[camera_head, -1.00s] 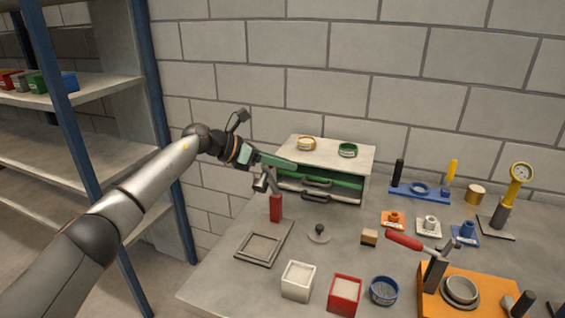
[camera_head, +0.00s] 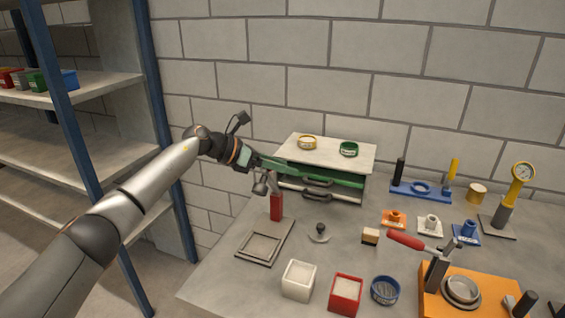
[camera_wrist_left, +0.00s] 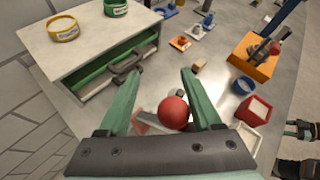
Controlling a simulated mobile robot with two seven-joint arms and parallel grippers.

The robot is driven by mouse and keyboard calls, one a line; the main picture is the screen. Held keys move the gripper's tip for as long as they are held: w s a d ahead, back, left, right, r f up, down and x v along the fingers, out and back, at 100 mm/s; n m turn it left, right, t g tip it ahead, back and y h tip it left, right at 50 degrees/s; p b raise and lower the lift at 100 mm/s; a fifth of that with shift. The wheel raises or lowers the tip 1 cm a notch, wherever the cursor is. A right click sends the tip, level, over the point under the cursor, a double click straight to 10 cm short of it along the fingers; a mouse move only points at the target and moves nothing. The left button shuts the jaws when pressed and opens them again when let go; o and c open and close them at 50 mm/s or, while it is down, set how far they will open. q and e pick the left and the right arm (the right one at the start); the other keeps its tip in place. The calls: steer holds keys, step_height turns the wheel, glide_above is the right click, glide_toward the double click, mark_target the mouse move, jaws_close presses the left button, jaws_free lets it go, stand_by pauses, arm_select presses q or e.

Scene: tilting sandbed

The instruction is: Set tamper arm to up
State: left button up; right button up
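My left gripper (camera_head: 284,170) has green fingers and is above the red post (camera_head: 276,207) beside the square frame, in front of the drawer cabinet. In the left wrist view, a red ball knob (camera_wrist_left: 173,112) sits between the spread fingers (camera_wrist_left: 160,74), with gaps to both. The post is partly hidden there. I cannot tell the arm's exact tilt. Dark and green parts, likely my right gripper (camera_wrist_left: 297,148), show at the right edge of that view.
The drawer cabinet (camera_head: 364,160) stands just behind the gripper. The square frame (camera_head: 250,260), a small black knob (camera_head: 319,229), a white box (camera_head: 299,280), a red box (camera_head: 345,295) and an orange base with a red-handled lever (camera_head: 405,240) are on the table.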

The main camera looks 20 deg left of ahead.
arm_select(q)
steer(key=shift+o, duration=0.6)
steer(key=shift+w+a+f, duration=0.1)
steer(key=shift+f, duration=0.1)
steer(key=shift+r, duration=0.1)
steer(key=shift+r, duration=0.2)
steer(key=s+a+r+p, duration=0.4)
steer(key=a+r, duration=0.4)
steer(key=a, duration=0.2)
steer(key=shift+s+r+p, duration=0.35)
steer(key=shift+s+r, duration=0.05)
steer(key=shift+s, duration=0.1)
stand_by(0.5)
stand_by(0.4)
